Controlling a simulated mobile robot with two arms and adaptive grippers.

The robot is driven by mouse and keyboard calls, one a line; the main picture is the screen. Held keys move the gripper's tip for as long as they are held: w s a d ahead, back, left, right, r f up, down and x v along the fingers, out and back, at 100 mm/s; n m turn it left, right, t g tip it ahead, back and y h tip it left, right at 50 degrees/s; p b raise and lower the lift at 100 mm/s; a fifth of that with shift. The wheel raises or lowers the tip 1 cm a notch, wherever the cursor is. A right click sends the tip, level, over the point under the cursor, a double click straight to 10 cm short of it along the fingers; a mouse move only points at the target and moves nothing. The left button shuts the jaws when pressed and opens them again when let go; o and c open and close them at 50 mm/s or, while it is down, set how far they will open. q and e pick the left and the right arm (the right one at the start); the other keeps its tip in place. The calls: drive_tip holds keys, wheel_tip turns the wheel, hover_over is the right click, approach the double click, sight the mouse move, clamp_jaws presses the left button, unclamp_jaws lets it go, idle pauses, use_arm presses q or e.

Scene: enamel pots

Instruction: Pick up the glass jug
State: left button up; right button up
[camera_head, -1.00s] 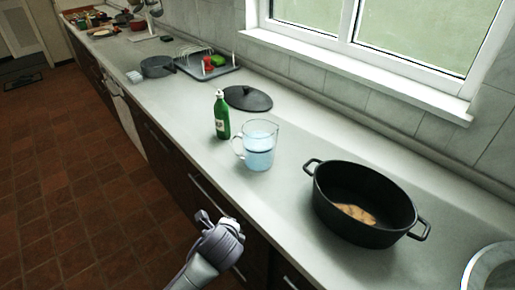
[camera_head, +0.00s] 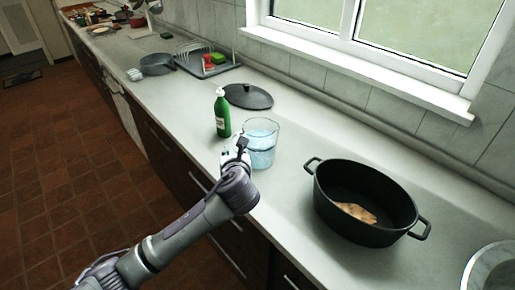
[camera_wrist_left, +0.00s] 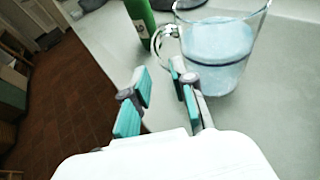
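The glass jug (camera_head: 263,146) stands upright on the counter and looks to hold pale blue liquid. It also shows in the left wrist view (camera_wrist_left: 222,50), with its curved glass handle on the left side. My left gripper (camera_head: 238,148) is in front of the jug, at its handle side, and hides the handle in the head view. In the left wrist view the left gripper (camera_wrist_left: 160,88) is open, with a gap between its teal pads. The handle is just beyond the fingertips; I cannot tell whether they touch. My right gripper is not in view.
A green bottle (camera_head: 222,113) stands close to the jug's left. A black pot (camera_head: 364,205) with food inside is to the right. A black lid (camera_head: 248,96) lies behind. The counter (camera_head: 290,215) is clear between jug and pot.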

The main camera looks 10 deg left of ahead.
sight(233, 144)
use_arm(q)
drive_tip(key=x, duration=0.8)
drive_tip(key=shift+s+a+f, duration=0.1)
drive_tip(key=shift+f, duration=0.15)
clamp_jaws()
drive_tip(key=shift+r, duration=0.25)
drive_tip(key=shift+f, duration=0.1)
